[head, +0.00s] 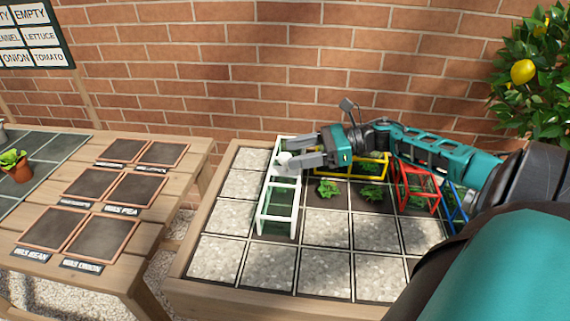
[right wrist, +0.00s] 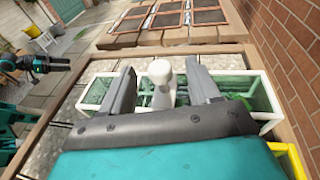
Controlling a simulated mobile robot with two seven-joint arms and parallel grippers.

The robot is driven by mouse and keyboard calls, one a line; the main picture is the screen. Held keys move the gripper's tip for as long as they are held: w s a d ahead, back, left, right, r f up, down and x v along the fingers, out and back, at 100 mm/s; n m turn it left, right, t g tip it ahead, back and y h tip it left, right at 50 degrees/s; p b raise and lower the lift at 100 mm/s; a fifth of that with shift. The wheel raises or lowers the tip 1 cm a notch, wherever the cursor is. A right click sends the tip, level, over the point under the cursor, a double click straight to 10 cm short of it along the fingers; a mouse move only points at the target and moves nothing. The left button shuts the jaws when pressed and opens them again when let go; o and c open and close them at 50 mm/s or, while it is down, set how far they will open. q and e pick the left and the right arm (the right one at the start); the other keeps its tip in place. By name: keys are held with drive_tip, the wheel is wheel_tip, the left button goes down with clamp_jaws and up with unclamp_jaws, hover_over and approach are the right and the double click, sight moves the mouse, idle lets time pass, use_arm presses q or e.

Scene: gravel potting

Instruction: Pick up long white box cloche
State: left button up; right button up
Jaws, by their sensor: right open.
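The long white box cloche (head: 278,201) has a white frame and clear green-tinted panes, and it stands on the left part of the gridded planter bed. It also shows in the right wrist view (right wrist: 264,94), lying across the picture. Its white knob (right wrist: 160,75) rises from the top. My right gripper (head: 284,157) is open over the cloche, with one finger on each side of the knob. In the right wrist view the fingers (right wrist: 160,80) stand apart from the knob, with a gap on both sides.
A yellow-framed cloche (head: 352,172), a red one (head: 404,190) and a blue one (head: 458,214) stand to the right on the bed. Green seedlings (head: 327,188) grow between. A wooden table (head: 140,231) with dark labelled plates is left. A brick wall (head: 250,80) stands behind.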

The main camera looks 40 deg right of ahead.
sight(277, 171)
drive_tip(key=shift+f+x, duration=0.2)
drive_tip(key=shift+x, duration=2.5)
drive_tip(key=shift+s, duration=0.1)
drive_tip(key=shift+c, duration=0.2)
clamp_jaws()
